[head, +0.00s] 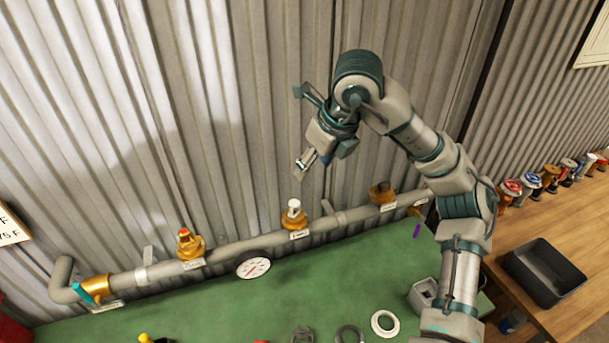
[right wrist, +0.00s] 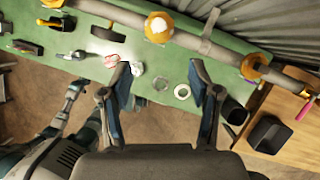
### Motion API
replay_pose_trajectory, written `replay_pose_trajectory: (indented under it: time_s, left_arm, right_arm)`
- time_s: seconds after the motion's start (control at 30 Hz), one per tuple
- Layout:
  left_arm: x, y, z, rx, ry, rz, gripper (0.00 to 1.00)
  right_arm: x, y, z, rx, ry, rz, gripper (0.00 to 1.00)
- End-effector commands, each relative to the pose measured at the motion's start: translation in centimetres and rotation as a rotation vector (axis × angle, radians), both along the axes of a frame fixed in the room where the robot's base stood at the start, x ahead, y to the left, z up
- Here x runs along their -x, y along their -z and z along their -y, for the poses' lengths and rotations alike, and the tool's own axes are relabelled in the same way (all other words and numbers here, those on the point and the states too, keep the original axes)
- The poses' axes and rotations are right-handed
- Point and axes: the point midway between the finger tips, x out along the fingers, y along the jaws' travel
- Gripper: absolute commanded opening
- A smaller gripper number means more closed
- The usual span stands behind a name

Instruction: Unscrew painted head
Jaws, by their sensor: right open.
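A grey pipe (head: 225,248) runs along the back of the green bench. Three orange-brass fittings sit on it. The middle one carries a white head (head: 294,205), which looks painted; it also shows in the right wrist view (right wrist: 159,26). The left one carries a red-tipped head (head: 185,236), and the right one a dark brown head (head: 381,190). My right gripper (head: 305,161) is above the white head, apart from it. In the right wrist view its two fingers (right wrist: 164,84) stand wide apart with nothing between them. My left gripper is not seen.
A round gauge (head: 253,265) hangs below the pipe. Rings and tools lie on the green bench (head: 230,310). A dark bin (head: 545,272) stands on the wooden table at right, with a row of several heads (head: 548,176) behind. Corrugated wall closes the back.

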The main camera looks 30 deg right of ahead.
Motion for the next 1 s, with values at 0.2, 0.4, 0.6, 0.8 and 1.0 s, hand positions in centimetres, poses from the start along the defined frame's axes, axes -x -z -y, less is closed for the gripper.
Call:
replay_pose_trajectory:
  time_s: [0.2, 0.4, 0.6, 0.8, 1.0]
  left_arm:
    - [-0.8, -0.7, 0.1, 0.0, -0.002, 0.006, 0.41]
    - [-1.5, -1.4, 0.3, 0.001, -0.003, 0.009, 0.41]
    - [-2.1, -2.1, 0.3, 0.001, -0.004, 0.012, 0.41]
    - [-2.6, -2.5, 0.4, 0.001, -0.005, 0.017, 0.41]
    - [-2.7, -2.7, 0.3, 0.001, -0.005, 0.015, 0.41]
  right_arm:
    - [-1.3, 3.4, -0.1, 0.001, -0.002, -0.006, 0.62]
    - [-3.0, 7.5, -0.4, -0.001, -0.004, -0.005, 0.62]
    - [-4.6, 11.4, -0.7, -0.002, -0.004, -0.005, 0.62]
    - [-5.8, 14.4, -1.0, -0.002, -0.005, -0.004, 0.62]
    - [-6.4, 15.7, -1.1, -0.002, -0.005, -0.001, 0.62]
